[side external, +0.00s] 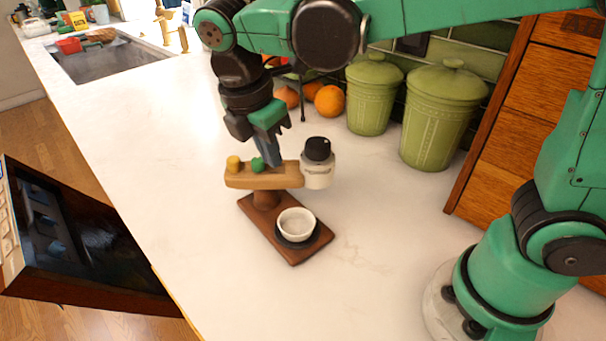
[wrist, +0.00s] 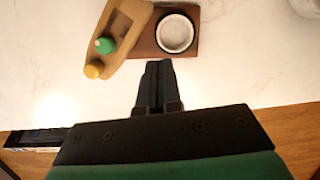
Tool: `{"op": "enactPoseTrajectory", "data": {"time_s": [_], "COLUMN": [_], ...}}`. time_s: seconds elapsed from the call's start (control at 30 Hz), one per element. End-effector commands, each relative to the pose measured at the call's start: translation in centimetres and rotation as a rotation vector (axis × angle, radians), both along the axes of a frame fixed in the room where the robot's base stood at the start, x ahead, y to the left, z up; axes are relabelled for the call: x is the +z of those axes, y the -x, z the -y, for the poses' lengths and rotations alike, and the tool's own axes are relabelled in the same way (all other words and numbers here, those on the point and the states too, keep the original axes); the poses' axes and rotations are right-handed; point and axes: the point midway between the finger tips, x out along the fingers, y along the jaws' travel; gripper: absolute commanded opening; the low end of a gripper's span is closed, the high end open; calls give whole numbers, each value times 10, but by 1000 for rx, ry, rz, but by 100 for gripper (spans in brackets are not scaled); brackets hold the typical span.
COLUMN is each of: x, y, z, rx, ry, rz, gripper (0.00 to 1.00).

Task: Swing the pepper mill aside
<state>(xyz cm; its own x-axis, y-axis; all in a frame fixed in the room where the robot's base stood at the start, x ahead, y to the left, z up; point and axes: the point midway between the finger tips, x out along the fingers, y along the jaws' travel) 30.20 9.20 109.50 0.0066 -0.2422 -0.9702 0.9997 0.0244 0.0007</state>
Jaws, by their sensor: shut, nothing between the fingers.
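The pepper mill appears to be the pale cylinder with a black cap (side external: 317,165) at the right end of a wooden swing arm (side external: 283,176). The arm sits on a post over a brown base board (side external: 290,254) and carries a green knob (side external: 257,164) and a yellow knob (side external: 233,163). A white bowl (side external: 297,222) stands in a dark ring on the board, not under the mill. My gripper (side external: 272,162) is shut and empty beside the arm, near the green knob.
Two green lidded canisters (side external: 375,92) (side external: 433,115) and some oranges (side external: 329,101) stand along the back. A wooden cabinet (side external: 540,88) is at the right and a sink (side external: 112,58) at the far left. The counter in front of the board is clear.

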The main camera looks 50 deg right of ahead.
Motion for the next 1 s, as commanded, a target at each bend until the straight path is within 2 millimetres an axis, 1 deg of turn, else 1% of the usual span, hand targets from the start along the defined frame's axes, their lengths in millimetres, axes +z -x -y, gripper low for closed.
{"op": "enactPoseTrajectory", "data": {"time_s": [0.03, 0.1, 0.27, 0.3, 0.4, 0.53, 0.7, 1.0], "x": [-10, -23, -51, -51, -50, -50, -50, -50], "y": [0, 0, 0, -1, -1, -1, -2, -2], "z": [3, 6, 13, 21, 36, 48, 53, 53], "rx": [-1, -1, 0, -4, -4, -1, 1, 3], "ry": [0, 0, 0, 0, 0, -1, 0, 0], "rz": [0, 0, -1, 0, -1, -1, 0, -1], "gripper": [0, 0, 0, 0, 0, 0, 0, 0]}}
